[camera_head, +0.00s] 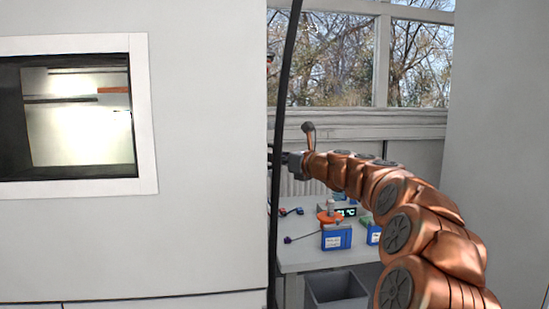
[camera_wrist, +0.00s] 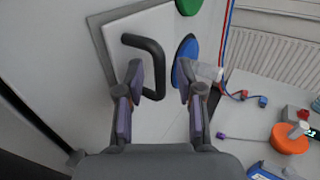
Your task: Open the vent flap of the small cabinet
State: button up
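A pale square flap (camera_wrist: 126,34) with a dark grey edge is on the light cabinet wall in the wrist view. It looks shut, flush with its frame. A black D-shaped handle (camera_wrist: 158,72) stands out from it. My gripper (camera_wrist: 160,72) is open, its two fingers spread with the handle's upright bar between the tips in the picture. I cannot tell how deep the handle sits between them or whether they touch it. In the head view the flap is hidden, and my gripper is mostly hidden behind the dark cabinet edge (camera_head: 281,150).
A blue disc (camera_wrist: 183,58) and a green disc (camera_wrist: 189,5) are right of the flap. A bench (camera_head: 310,257) at right holds blue battery packs (camera_head: 336,237), an orange round item (camera_wrist: 290,139) and leads. A grey bin (camera_head: 337,290) is below. A radiator (camera_wrist: 270,62) stands behind.

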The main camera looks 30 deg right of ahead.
jog(key=shift+w+a, duration=0.1)
jog(key=shift+w, duration=0.4)
jog(key=shift+c, duration=0.4)
grip_shut()
